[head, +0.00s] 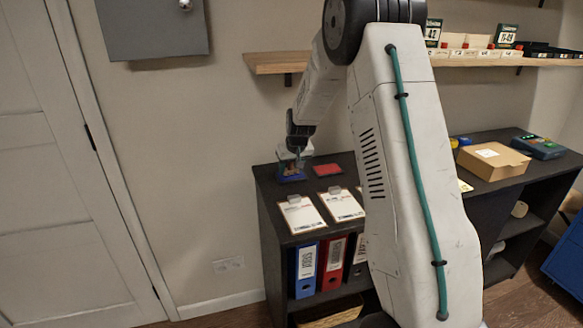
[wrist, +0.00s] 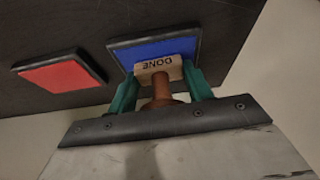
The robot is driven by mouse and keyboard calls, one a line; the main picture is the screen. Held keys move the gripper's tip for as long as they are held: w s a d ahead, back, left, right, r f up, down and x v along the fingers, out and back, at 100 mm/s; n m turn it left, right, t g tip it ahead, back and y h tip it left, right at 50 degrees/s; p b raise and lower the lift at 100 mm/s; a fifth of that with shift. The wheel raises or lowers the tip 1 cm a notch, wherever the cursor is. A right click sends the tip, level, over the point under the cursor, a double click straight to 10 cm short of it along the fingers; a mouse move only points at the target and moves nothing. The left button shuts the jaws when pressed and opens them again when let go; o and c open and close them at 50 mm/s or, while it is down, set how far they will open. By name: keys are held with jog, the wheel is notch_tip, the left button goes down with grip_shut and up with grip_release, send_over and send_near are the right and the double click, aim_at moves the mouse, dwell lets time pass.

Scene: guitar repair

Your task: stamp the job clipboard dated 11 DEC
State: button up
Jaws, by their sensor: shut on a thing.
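My gripper (head: 294,150) is shut on a stamp (wrist: 158,70) with a wooden block marked DONE and a brown handle. Its green fingers (wrist: 161,92) stand on both sides of the handle. The stamp is at the blue ink pad (wrist: 184,49), over its near part in the wrist view; I cannot tell whether it touches. The blue pad also shows in the head view (head: 290,176). A red ink pad (wrist: 58,76) lies beside it.
The dark shelf unit (head: 270,205) holds blue and red binders (head: 333,262) below. A cardboard box (head: 493,160) and a blue-green device (head: 538,147) stand at the right. A wooden wall shelf (head: 268,63) hangs above. My arm hides the middle of the top.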

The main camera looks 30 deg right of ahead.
jog(key=shift+r, duration=3.5)
